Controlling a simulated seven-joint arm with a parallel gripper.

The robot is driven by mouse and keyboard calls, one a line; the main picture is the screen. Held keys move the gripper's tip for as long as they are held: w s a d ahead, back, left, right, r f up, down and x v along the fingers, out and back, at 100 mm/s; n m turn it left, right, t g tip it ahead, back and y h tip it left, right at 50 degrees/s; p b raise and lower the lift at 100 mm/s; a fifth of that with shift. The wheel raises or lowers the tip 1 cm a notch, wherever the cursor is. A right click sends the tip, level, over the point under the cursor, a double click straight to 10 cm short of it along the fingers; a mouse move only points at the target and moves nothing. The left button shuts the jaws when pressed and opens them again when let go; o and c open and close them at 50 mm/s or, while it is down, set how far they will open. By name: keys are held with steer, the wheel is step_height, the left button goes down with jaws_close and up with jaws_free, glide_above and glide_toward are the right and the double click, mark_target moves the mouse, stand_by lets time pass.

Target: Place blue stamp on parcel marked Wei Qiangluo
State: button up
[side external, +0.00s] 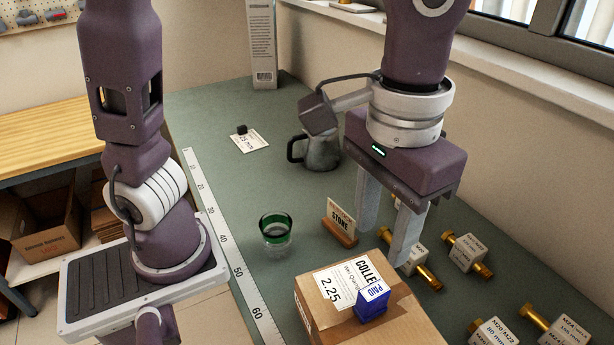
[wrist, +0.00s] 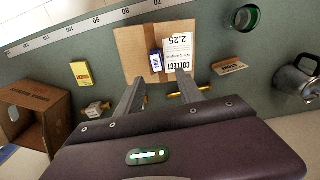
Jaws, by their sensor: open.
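A brown cardboard parcel (side external: 330,317) stands on the green bench at the lower middle of the side external view. Its white label (side external: 338,283) reads "COLLECT", a name that looks like Wei Qiangluo, and 2.25. The blue stamp (side external: 372,303), a small block marked "PAID", rests on the parcel top at the label's edge. In the wrist view the parcel (wrist: 133,42) carries the blue stamp (wrist: 155,62) beside the label (wrist: 178,45). My gripper (side external: 381,245) is open and empty, its fingers apart from the stamp. In the wrist view its fingertips (wrist: 160,76) point toward the parcel.
A "STONE" sign (side external: 341,222) stands just behind the parcel. A green-rimmed glass (side external: 275,229) and a metal mug (side external: 318,152) are farther back. Several tagged brass fittings (side external: 464,252) lie right of the parcel. A yellow card (wrist: 81,74) and an open carton (wrist: 35,110) show in the wrist view.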

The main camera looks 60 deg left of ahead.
steer(key=s+a+r+t, duration=0.1)
steer(key=s+a, duration=0.3)
steer(key=a, duration=0.4)
steer(key=s+a+r+t, duration=0.1)
steer(key=s+a+t, duration=0.3)
steer(key=a, duration=0.5)
steer(key=shift+s+a, duration=0.2)
steer(key=shift+s, duration=0.05)
